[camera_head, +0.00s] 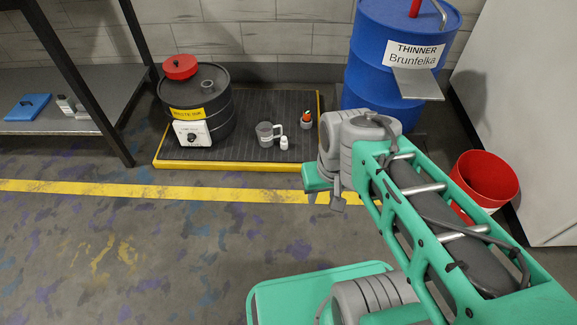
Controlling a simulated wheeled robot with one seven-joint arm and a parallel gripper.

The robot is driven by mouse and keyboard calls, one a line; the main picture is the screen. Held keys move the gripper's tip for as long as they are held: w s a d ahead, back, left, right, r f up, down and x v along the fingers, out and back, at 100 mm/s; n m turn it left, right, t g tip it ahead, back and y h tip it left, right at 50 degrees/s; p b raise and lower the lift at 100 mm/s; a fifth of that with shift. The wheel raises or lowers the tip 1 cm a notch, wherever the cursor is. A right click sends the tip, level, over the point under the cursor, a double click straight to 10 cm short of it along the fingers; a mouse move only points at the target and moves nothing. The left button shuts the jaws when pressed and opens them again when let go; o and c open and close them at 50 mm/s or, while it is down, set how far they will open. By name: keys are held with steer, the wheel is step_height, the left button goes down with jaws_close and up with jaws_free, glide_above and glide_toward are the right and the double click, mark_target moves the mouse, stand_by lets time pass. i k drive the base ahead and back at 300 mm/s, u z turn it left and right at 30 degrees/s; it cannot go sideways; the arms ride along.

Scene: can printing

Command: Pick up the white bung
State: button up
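A small white piece (284,142), which looks like the white bung, stands on the dark ribbed mat, close to the right of a grey mug (266,134). It is too small for me to make out its details. My gripper (325,199) hangs at the end of the green and grey arm, nearer to me and to the right of the white piece. Its two fingers point down and stand apart, with nothing visible between them. The gripper is clear of the white piece.
The mat (249,105) has a yellow edge. A blue thinner drum (373,69) and a red bucket (486,178) are right. Shelving (97,84) is left.

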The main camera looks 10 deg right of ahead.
mark_target(284, 142)
steer(key=u, duration=1.15)
steer(key=i, duration=1.2)
steer(key=z, duration=0.6)
steer(key=i, duration=0.8)
steer(key=z, duration=0.85)
